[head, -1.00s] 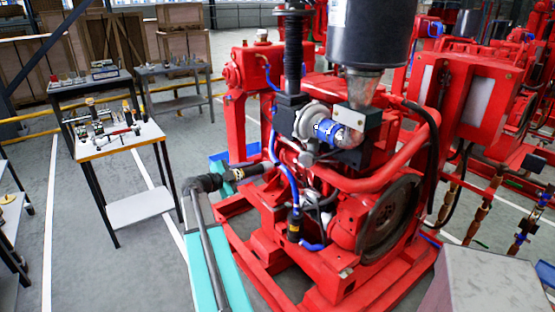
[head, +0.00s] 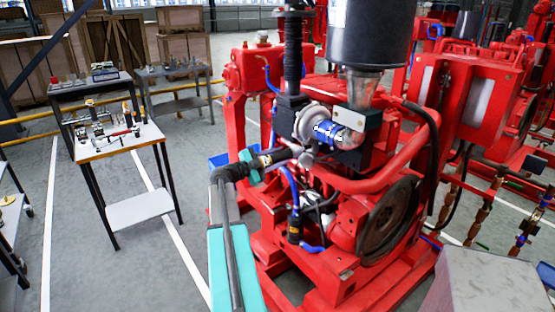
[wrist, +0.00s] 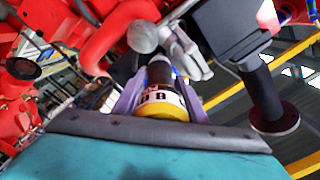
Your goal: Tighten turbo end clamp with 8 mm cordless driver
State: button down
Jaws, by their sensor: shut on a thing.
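The blue turbo hose (head: 328,132) with its bright metal clamp bands sits between the silver turbo housing (head: 308,122) and a metal elbow (head: 351,122) in the head view. My gripper (wrist: 160,98) is shut on the cordless driver (wrist: 161,100), which has a black nose and yellow and white bands. In the head view the driver (head: 271,158) points right toward the turbo, below and left of the blue hose. A gap to the hose shows there. The driver's bit and the clamp's screw cannot be made out. Grey metal parts (wrist: 180,45) lie beyond the driver in the wrist view.
The red pumpset frame, a thick red pipe (head: 385,172) and a black flywheel (head: 388,215) surround the turbo's lower side. A black vertical pipe (head: 293,60) and a black canister (head: 368,35) stand above.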

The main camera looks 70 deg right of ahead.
aim_at(289, 153)
jog(key=b, duration=0.3)
jog(key=shift+f, duration=0.1)
jog(key=b+x, duration=0.3)
jog(key=b, duration=0.1)
jog(key=shift+s+d+b, duration=0.1)
jog(key=shift+b, duration=0.25)
jog(key=shift+s+d+b, duration=0.35)
jog(key=shift+d+b, duration=0.15)
jog(key=shift+b, duration=0.2)
jog(key=shift+r, duration=0.2)
jog(key=shift+b, duration=2)
dwell(0.9)
jog(key=shift+s+d+b, duration=0.3)
jog(key=shift+d+b, duration=0.05)
jog(key=shift+b, duration=0.6)
dwell(0.9)
jog(key=shift+w+a+b, duration=0.1)
jog(key=shift+b, duration=0.8)
dwell(0.3)
